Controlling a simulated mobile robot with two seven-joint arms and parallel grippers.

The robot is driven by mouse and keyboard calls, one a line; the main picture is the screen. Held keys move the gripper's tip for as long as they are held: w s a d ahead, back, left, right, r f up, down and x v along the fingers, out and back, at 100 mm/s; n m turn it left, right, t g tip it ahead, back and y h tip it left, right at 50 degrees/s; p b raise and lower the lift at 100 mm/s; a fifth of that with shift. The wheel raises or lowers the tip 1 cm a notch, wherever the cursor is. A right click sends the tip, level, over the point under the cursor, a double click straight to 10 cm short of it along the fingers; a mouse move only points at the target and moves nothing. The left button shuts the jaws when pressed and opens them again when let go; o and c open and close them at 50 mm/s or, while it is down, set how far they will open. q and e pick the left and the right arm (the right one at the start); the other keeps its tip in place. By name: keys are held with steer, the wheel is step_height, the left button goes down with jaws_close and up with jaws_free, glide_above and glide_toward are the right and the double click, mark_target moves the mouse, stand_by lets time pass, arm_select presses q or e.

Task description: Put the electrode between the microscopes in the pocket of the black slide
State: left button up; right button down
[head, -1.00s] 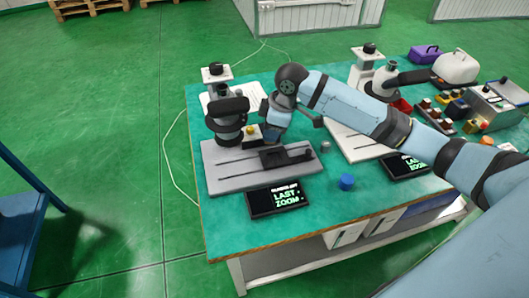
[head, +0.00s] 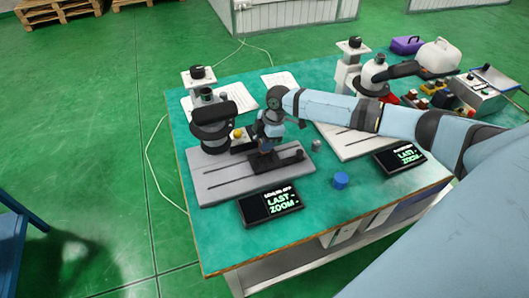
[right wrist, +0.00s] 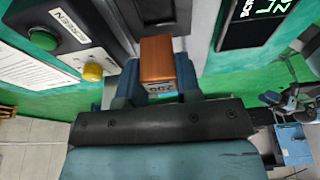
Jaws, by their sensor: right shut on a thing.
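My right gripper (head: 265,150) is over the black slide (head: 290,160) on the left microscope's grey base (head: 225,184). In the right wrist view, it is shut on a copper-coloured block, the electrode (right wrist: 157,60), with dark marks on its near end. The black slide (right wrist: 155,12) lies just beyond the block at the top of that view. I cannot tell whether the block is in the pocket; the gripper hides it in the head view. The left microscope (head: 212,125) and the right microscope (head: 375,75) stand on the teal table. My left gripper is not in view.
A small grey cylinder (head: 316,145) and a blue cylinder (head: 340,180) stand right of the base. Screens (head: 270,203) and (head: 400,157) lie at the front. A yellow knob (right wrist: 92,72) and green button (right wrist: 43,40) are beside the gripper.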

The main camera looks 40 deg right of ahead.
steer(key=shift+f, duration=2.75)
steer(key=shift+f, duration=0.1)
steer(key=shift+f, duration=0.1)
steer(key=c, duration=0.8)
jaws_free()
